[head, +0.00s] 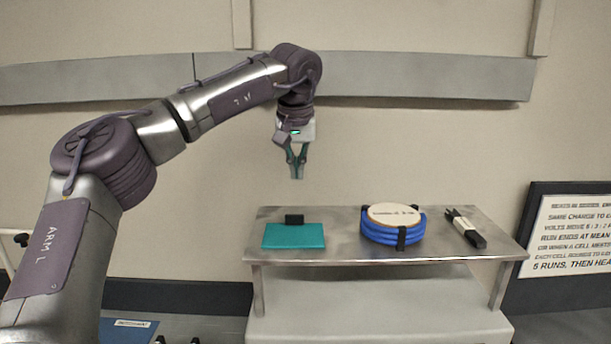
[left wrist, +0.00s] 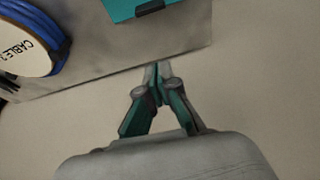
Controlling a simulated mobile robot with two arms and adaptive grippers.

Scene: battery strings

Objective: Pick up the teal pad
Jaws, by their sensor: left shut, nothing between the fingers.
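The teal pad (head: 293,236) lies flat near the left end of a metal shelf, with a small black block (head: 294,219) at its back edge. In the left wrist view part of the pad (left wrist: 122,8) shows at the top edge, cut off by the frame. My left gripper (head: 297,175) points down, shut and empty, in the air above the shelf and apart from the pad. Its closed fingertips (left wrist: 157,68) show in the left wrist view near the shelf's edge, with the pad beyond them. My right gripper is not in view.
A blue cable coil (head: 393,226) with a round label sits mid-shelf on the metal shelf (head: 345,247). Dark bars (head: 465,229) lie at its right. A sign board (head: 575,232) stands right of the shelf. The wall is behind. The air above the pad is clear.

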